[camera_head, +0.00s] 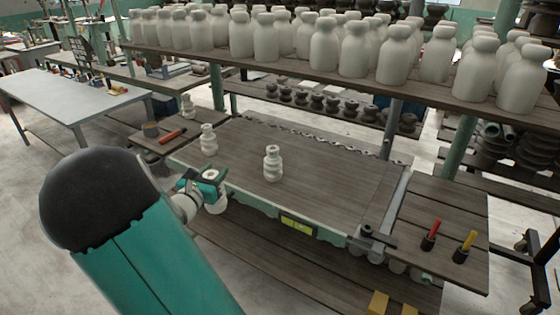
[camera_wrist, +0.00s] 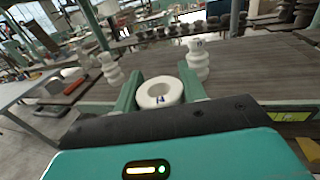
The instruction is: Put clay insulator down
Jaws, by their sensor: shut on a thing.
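My gripper (camera_head: 213,184) is shut on a white clay insulator (camera_head: 217,205) at the near left edge of the wooden worktable (camera_head: 330,195). In the wrist view, the held insulator (camera_wrist: 160,101) shows its ring-shaped top and central hole between the two green fingers of my gripper (camera_wrist: 158,88). Its lower part is hidden there. I cannot tell whether it touches anything below. Two similar ribbed insulators stand upright on the worktable: one at the left (camera_head: 208,140) and one near the middle (camera_head: 272,164). They also show beyond the fingers in the wrist view.
Another insulator (camera_head: 188,107) stands farther back by a left side shelf (camera_head: 150,146) holding a red-handled tool (camera_head: 172,135). A shelf of white bottle-shaped pieces (camera_head: 265,42) overhangs the back. Two handled tools stand on the right side board (camera_head: 445,215). The worktable's right half is clear.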

